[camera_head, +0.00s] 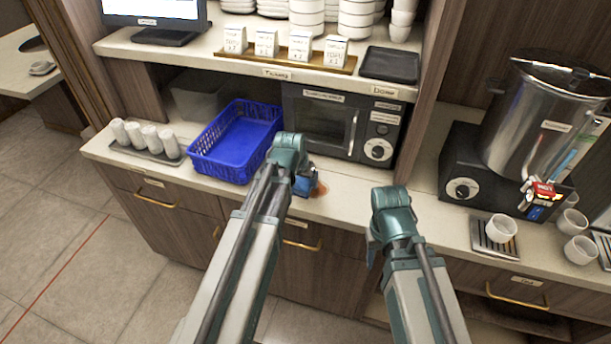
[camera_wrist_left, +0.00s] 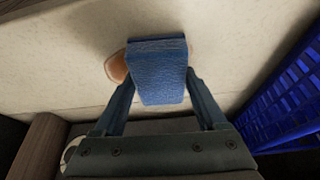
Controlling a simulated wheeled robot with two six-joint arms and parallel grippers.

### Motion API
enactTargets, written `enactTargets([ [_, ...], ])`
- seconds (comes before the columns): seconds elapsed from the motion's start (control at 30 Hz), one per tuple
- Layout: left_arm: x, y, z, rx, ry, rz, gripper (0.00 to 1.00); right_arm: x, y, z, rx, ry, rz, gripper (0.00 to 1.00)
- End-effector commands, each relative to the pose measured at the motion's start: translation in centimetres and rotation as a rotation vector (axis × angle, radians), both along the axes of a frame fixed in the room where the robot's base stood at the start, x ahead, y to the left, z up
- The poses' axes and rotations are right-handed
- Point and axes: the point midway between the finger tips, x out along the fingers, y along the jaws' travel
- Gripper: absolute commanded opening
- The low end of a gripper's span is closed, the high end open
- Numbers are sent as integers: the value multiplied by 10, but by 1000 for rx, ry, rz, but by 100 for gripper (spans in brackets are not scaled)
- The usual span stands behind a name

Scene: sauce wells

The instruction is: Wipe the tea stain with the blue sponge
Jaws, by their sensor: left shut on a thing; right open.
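The blue sponge (camera_wrist_left: 158,75) is held between the two fingers of my left gripper (camera_wrist_left: 160,90), which is shut on it. In the head view the sponge (camera_head: 304,186) shows beside my left gripper (camera_head: 300,180), over the front part of the counter. The brown tea stain (camera_head: 320,189) shows just right of the sponge. I cannot tell whether the sponge touches the counter. My right gripper (camera_head: 374,250) is open and empty near the counter's front edge, its fingers mostly hidden.
A blue basket (camera_head: 205,165) stands left of my left gripper. A microwave (camera_head: 335,122) is behind the stain. A steel urn (camera_head: 535,125) and cups (camera_head: 501,229) are at right. The counter (camera_head: 345,200) between the grippers is clear.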

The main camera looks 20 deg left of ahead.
Motion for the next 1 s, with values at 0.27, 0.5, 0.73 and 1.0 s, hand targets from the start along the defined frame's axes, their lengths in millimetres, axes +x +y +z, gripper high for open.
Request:
enactTargets([
  [0.27, -6, 0, -1, 0, 0, 0, 30, 0, 0, -1, 0, 0, 0, 50],
  [0.5, -27, 1, -2, 0, 0, 0, 30, 0, 0, -2, 0, 0, 0, 50],
  [0.73, -41, 1, -3, 0, 1, -1, 30, 0, 0, -3, 0, 0, 0, 50],
  [1.0, -41, -3, -3, 0, 3, -1, 30, 0, 0, -3, 0, 0, 0, 50],
])
